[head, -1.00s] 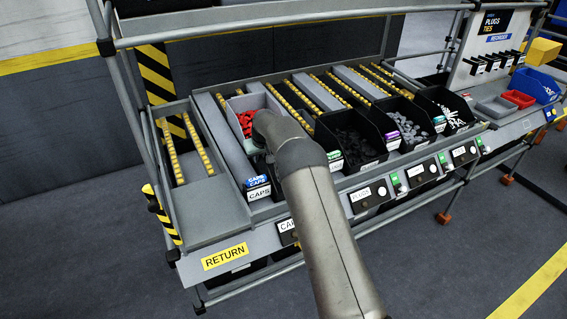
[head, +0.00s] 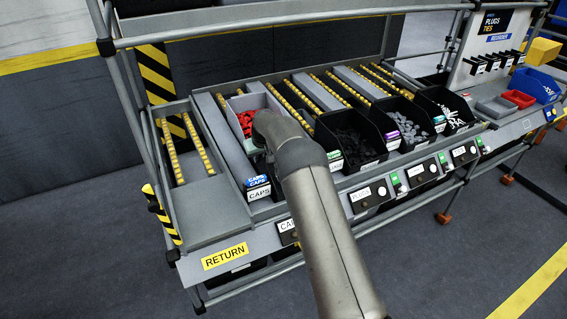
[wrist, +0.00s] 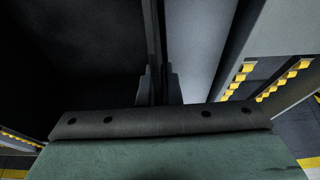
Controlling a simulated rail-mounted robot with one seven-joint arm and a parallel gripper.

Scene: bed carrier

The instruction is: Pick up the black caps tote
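The black caps tote is at the front of the leftmost loading lane, with a blue CAPS label (head: 257,181) on its front. My arm hides most of it in the head view. In the wrist view, a thin dark wall (wrist: 154,35) runs up from between my gripper's two fingers (wrist: 157,88). The fingers are close together, one on each side of that wall, and look closed on it. A dark space (wrist: 75,60) lies left of the wall.
A pale bin of red caps (head: 245,122) shows behind my arm. A black tote of dark parts (head: 352,168) stands close to the right. A grey divider (wrist: 200,45) runs beside the fingers. The return lane (head: 195,205) at the left is empty.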

